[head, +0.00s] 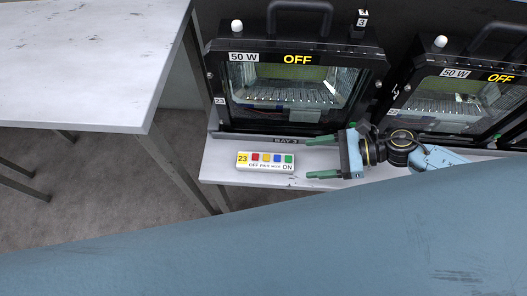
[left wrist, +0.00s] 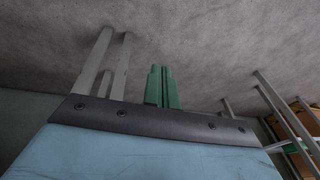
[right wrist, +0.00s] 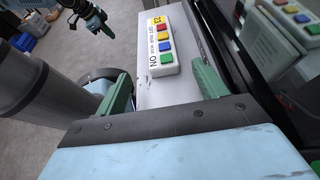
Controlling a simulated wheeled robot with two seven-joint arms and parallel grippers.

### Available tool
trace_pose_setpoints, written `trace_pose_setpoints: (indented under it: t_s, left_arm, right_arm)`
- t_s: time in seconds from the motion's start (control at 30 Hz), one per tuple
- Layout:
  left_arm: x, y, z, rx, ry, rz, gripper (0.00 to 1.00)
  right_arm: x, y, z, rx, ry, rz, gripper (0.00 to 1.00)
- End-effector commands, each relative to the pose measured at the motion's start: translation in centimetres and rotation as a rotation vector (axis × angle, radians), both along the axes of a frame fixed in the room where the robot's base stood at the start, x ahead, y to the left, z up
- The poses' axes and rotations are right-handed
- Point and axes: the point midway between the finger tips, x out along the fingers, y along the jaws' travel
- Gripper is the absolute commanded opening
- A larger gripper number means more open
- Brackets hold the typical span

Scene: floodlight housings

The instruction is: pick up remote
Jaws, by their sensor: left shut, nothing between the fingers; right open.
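The remote (head: 265,162) is a small white block with a yellow 23 label and red, yellow, blue and green buttons. It lies flat on the white shelf in front of the left floodlight housing. My right gripper (head: 308,160) is open, its green fingers pointing left toward the remote's green-button end, still apart from it. In the right wrist view the remote (right wrist: 158,47) lies ahead, between and beyond the open fingers (right wrist: 160,85). My left gripper (left wrist: 162,87) is shut and empty above the floor in the left wrist view; it is not in the head view.
Two black floodlight housings stand behind the shelf, the left (head: 296,82) and right (head: 455,95), both marked OFF. The shelf's bare edge (head: 222,172) shows left of the remote. A white table (head: 85,60) stands at left, with a floor gap between.

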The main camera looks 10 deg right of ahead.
Motion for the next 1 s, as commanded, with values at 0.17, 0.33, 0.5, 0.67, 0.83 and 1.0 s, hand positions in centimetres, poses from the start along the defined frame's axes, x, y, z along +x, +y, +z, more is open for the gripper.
trace_pose_setpoints:
  t_s: [0.17, 0.33, 0.5, 0.67, 0.83, 1.0]
  left_arm:
    - [0.3, -0.5, 0.6, -0.006, -0.006, -0.001, 0.0]
    - [0.5, -0.8, 1.1, -0.009, -0.008, -0.001, 0.0]
    - [0.6, -0.9, 1.3, -0.011, -0.008, -0.002, 0.0]
    - [1.0, -1.6, 2.4, -0.021, -0.018, -0.002, 0.0]
    - [1.1, -1.8, 2.8, -0.023, -0.019, -0.002, 0.0]
    - [1.1, -1.8, 2.9, -0.023, -0.019, -0.002, 0.0]
  right_arm:
    - [1.0, 3.3, -1.3, 0.005, 0.0, -0.001, 0.71]
    - [1.5, 4.9, -2.1, 0.003, 0.001, -0.003, 0.71]
    - [2.0, 6.0, -2.5, 0.004, 0.0, -0.003, 0.71]
    - [3.0, 8.2, -3.4, 0.005, 0.0, -0.003, 0.71]
    - [3.3, 9.5, -4.0, 0.003, 0.002, -0.004, 0.71]
    - [3.3, 9.6, -4.0, 0.001, 0.001, -0.004, 0.71]
